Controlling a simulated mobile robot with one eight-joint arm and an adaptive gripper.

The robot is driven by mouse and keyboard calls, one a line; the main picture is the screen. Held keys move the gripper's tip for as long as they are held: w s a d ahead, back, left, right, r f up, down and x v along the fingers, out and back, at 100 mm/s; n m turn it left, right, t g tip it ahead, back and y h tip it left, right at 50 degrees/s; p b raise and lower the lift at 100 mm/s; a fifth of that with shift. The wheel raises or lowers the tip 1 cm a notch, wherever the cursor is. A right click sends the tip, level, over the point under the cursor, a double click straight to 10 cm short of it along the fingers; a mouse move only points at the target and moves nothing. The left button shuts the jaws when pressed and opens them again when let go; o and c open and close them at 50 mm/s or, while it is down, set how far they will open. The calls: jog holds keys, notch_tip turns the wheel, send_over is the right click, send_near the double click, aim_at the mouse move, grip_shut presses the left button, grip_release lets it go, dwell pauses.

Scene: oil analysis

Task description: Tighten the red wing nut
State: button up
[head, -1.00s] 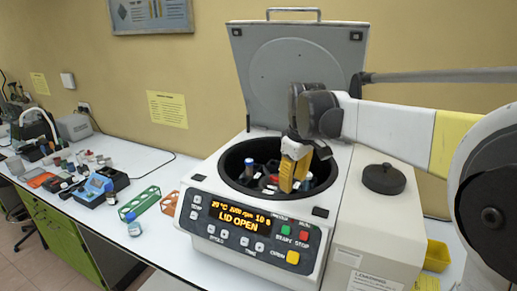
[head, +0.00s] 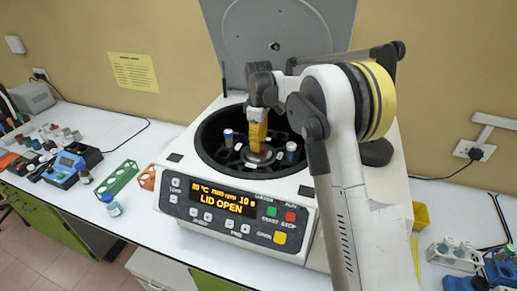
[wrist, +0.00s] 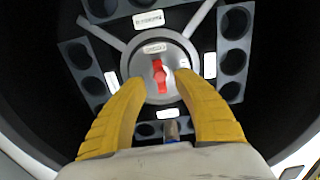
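The red wing nut (wrist: 160,76) sits at the centre of a round silver rotor hub (wrist: 183,92) inside the open centrifuge (head: 240,195). In the wrist view the yellow fingers of my gripper (wrist: 163,82) are apart, one on each side of the wing nut, with no clear contact. In the head view my gripper (head: 256,148) points down into the centrifuge bowl, above the rotor centre. The fingers and arm largely hide the nut there.
Rotor buckets with round holes surround the hub, and blue-capped tubes (head: 291,152) stand in some. The raised lid (head: 275,45) is behind my arm. The bowl wall encloses the gripper. Green rack (head: 118,180) and bottle (head: 112,205) stand left of the centrifuge.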

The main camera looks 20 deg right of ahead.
jog(key=shift+f, duration=1.25)
grip_shut()
